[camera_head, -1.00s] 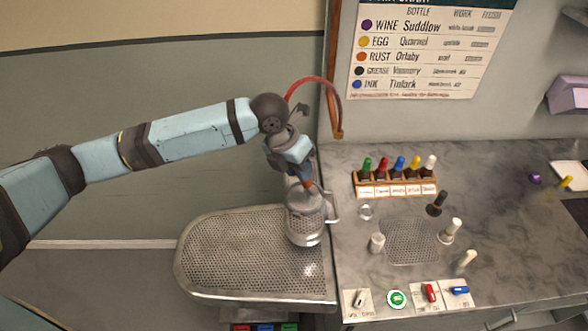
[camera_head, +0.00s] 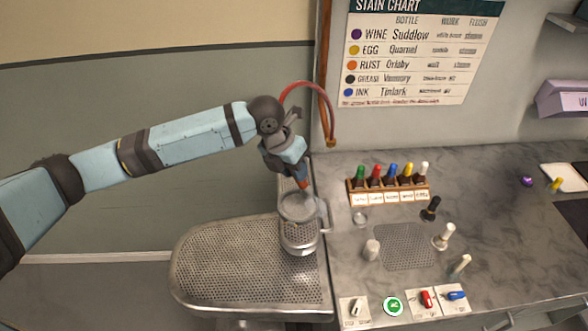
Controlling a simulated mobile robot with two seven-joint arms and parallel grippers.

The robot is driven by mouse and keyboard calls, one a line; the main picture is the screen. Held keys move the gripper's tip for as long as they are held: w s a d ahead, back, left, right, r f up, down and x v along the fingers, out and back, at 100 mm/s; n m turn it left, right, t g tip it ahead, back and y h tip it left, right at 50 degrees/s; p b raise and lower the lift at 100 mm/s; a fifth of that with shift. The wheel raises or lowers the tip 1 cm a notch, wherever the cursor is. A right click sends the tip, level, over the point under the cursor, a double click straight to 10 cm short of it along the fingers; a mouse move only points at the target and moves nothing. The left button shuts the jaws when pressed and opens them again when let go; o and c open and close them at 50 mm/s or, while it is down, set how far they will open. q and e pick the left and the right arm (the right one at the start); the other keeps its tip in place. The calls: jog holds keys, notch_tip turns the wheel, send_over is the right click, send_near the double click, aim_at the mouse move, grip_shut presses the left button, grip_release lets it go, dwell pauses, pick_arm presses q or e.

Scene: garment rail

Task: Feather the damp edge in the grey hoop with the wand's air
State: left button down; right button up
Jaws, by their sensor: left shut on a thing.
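My left gripper (camera_head: 297,172) is shut on the wand (camera_head: 304,184), whose orange-red tip points down. A red hose (camera_head: 312,86) arches behind it to a brown upright. Just below the tip, a round grey hoop (camera_head: 299,208) with pale material across it sits on top of a metal cylinder on the perforated board. The tip is close above the hoop's far part; I cannot tell whether it touches. The damp edge is too small to make out. My right gripper is not in view.
The perforated metal board (camera_head: 225,265) has free room left of the cylinder. A stain chart (camera_head: 420,50) hangs behind.

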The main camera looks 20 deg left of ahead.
pick_arm(q)
notch_tip(320, 180, up, 5)
jog(key=p, duration=0.4)
jog(key=shift+r, duration=1)
